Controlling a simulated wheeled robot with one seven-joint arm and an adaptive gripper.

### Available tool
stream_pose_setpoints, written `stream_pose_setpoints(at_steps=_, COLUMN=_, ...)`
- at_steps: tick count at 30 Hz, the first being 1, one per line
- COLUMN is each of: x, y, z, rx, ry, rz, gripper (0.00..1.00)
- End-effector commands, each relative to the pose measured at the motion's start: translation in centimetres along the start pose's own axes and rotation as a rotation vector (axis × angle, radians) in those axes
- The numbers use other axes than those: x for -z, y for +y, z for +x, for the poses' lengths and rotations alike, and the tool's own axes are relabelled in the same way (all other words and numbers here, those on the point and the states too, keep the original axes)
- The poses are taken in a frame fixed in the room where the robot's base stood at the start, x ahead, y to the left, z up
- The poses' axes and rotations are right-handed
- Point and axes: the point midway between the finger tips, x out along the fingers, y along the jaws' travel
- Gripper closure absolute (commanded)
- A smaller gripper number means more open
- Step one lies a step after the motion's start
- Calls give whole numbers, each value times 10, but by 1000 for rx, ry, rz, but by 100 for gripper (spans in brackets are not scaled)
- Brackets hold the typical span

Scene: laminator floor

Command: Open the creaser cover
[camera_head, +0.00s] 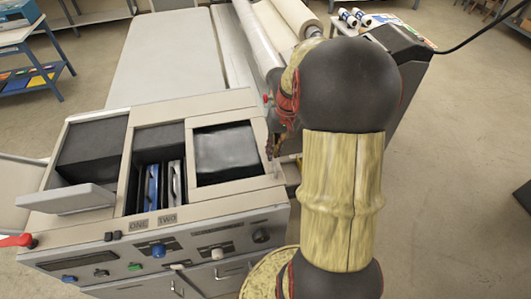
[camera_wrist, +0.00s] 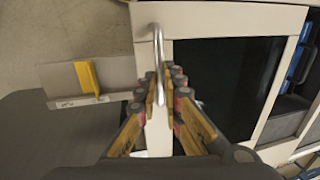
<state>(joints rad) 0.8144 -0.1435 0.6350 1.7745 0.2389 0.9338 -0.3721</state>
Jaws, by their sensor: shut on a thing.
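The creaser cover appears to be the cream-framed dark panel (camera_head: 226,152) at the right of the machine top; it lies about level with the frame around it. In the wrist view its dark face (camera_wrist: 215,75) fills the middle right. A thin silver bar handle (camera_wrist: 157,45) stands along its cream edge. My gripper (camera_wrist: 162,92) is shut on this handle, with a finger on each side of it. In the head view my gripper (camera_head: 270,148) is at the cover's right edge, partly hidden by my arm.
A middle bay holds blue and black units (camera_head: 153,187) above labels ONE and TWO. A grey flap (camera_head: 68,198) sticks out at the left bay. Knobs and switches line the front panel (camera_head: 160,250). A yellow handle (camera_wrist: 88,78) on a grey plate shows beside the machine.

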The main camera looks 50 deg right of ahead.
Motion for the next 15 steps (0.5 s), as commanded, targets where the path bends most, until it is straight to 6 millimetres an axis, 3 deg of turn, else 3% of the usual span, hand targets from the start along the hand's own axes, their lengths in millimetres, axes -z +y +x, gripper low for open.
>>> stream_pose_setpoints(at_steps=8, x=1, y=0, z=0, rx=0, ry=1, rz=0, gripper=100)
stream_pose_setpoints(at_steps=9, x=1, y=0, z=0, rx=0, ry=1, rz=0, gripper=91)
stream_pose_setpoints(at_steps=15, x=0, y=0, z=0, rx=0, ry=1, rz=0, gripper=80)
